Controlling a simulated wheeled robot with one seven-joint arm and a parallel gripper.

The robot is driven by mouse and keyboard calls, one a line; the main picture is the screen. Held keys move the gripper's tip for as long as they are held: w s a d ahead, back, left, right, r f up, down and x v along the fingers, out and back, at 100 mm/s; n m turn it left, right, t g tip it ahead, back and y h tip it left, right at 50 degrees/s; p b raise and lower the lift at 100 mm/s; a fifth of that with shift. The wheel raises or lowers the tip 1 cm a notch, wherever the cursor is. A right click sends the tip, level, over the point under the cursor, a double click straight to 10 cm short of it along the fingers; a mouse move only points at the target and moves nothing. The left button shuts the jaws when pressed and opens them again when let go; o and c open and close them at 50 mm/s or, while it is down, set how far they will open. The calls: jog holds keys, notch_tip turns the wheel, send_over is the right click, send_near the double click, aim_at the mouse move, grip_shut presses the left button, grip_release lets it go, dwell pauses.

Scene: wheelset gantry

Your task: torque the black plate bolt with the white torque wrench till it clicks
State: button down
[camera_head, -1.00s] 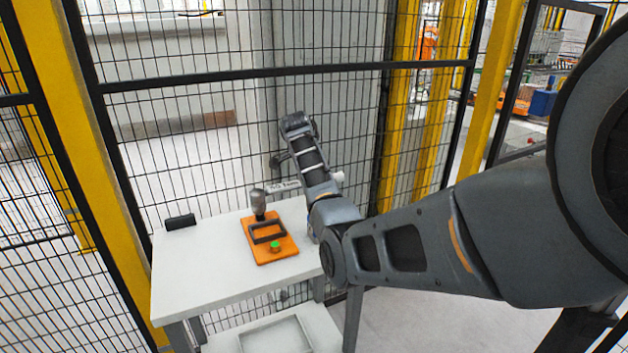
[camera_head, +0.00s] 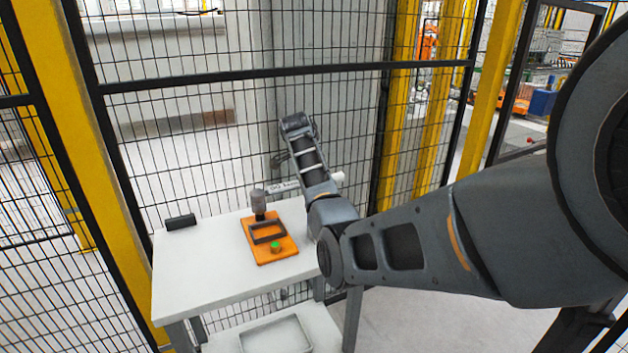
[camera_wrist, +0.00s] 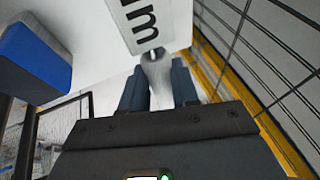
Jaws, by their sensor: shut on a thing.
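The white torque wrench (camera_head: 284,187) lies roughly level above the back of the table, passing behind my arm, with its white end (camera_head: 338,177) to the right. In the wrist view its white lettered body (camera_wrist: 158,22) is just beyond my fingers. My gripper (camera_wrist: 160,82) is shut on the wrench's pale grey part. In the head view the fingers are mostly hidden. An orange plate (camera_head: 283,252) with a black frame (camera_head: 267,232) lies on the table. A grey cylinder (camera_head: 258,200) stands at its back left, by the wrench's left end; I cannot tell whether they touch. The bolt cannot be made out clearly.
The white table (camera_head: 205,270) carries a black block (camera_head: 181,222) at the back left. A green button (camera_head: 275,246) is on the orange plate's front. A grey tray (camera_head: 275,337) is on the lower shelf. Mesh fence (camera_head: 200,105) stands close behind. The table's front left is clear.

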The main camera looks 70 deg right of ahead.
jog(key=shift+f+b, duration=0.8)
jog(key=shift+f, duration=0.45)
jog(key=shift+a, duration=0.1)
jog(key=shift+s+a+r+m+p, duration=0.15)
jog(key=shift+s+a+m+p, duration=0.2)
jog(key=shift+a+m+p, duration=0.2)
jog(key=shift+s+a+m+g+p, duration=0.3)
jog(key=shift+s+a+m, duration=0.05)
jog(key=shift+s+a+m+p, duration=0.2)
jog(key=shift+a+m+p, duration=0.15)
jog(key=shift+a, duration=0.15)
jog(key=shift+w+d+f, duration=0.2)
jog(key=shift+d, duration=0.25)
